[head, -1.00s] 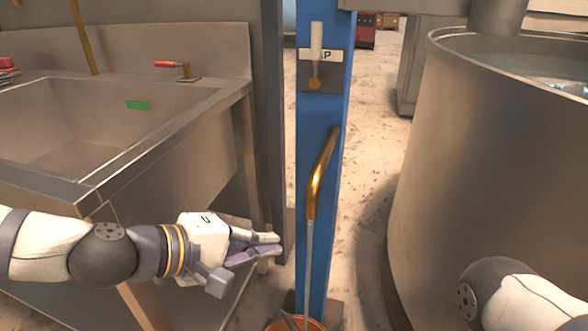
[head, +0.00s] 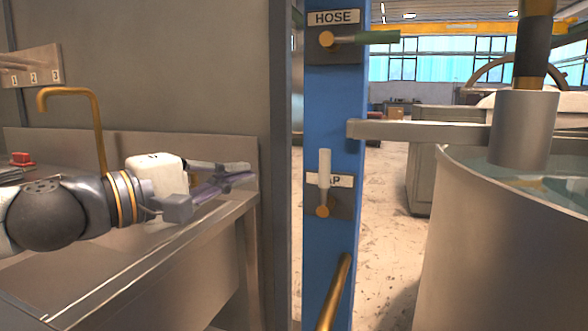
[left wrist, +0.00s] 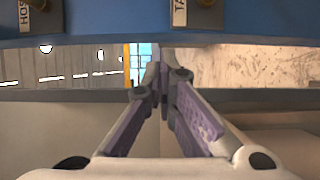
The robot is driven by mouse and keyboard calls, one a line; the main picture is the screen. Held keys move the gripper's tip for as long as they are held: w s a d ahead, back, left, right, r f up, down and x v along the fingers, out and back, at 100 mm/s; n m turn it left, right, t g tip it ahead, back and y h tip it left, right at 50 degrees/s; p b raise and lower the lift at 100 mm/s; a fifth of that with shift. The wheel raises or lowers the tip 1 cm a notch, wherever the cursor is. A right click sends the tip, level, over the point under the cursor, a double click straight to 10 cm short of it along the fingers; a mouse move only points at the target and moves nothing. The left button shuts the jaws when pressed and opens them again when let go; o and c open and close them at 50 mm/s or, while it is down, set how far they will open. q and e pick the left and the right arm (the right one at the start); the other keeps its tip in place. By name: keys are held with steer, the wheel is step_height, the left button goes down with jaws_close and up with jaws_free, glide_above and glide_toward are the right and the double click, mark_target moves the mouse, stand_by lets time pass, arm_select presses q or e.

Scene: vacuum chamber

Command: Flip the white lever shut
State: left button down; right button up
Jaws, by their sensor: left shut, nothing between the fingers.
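The white lever (head: 325,168) stands upright above its brass pivot, on a dark plate on the blue post (head: 333,105). It covers part of the plate's label, of which "AP" shows. My left gripper (head: 247,174) is shut and empty, left of the post at about the lever's height in the head view, apart from it. In the left wrist view the closed fingers (left wrist: 164,75) point toward the blue post (left wrist: 110,22). There the tap label (left wrist: 180,12) is cut off by the top edge, and I cannot make out the white lever. My right gripper is out of view.
A green lever (head: 365,37) points right from the hose plate (head: 333,18) higher on the post. A brass pipe (head: 336,290) runs lower on the post. A steel sink (head: 190,245) lies under my left arm. A large metal tank (head: 500,260) stands right.

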mark_target(326, 182)
arm_select(q)
steer(key=w+d, duration=0.3)
steer(key=d, duration=0.5)
steer(key=shift+w+d+p, duration=0.35)
steer(key=shift+d, duration=0.05)
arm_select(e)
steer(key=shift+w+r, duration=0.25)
arm_select(q)
steer(key=shift+s+d+r+m+p, duration=0.1)
steer(key=shift+d+r+m+p, duration=0.15)
steer(key=shift+m+p, duration=0.2)
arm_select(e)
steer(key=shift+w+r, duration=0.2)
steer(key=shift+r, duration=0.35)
arm_select(q)
steer(key=shift+d+p, duration=0.1)
steer(key=shift+p, duration=0.3)
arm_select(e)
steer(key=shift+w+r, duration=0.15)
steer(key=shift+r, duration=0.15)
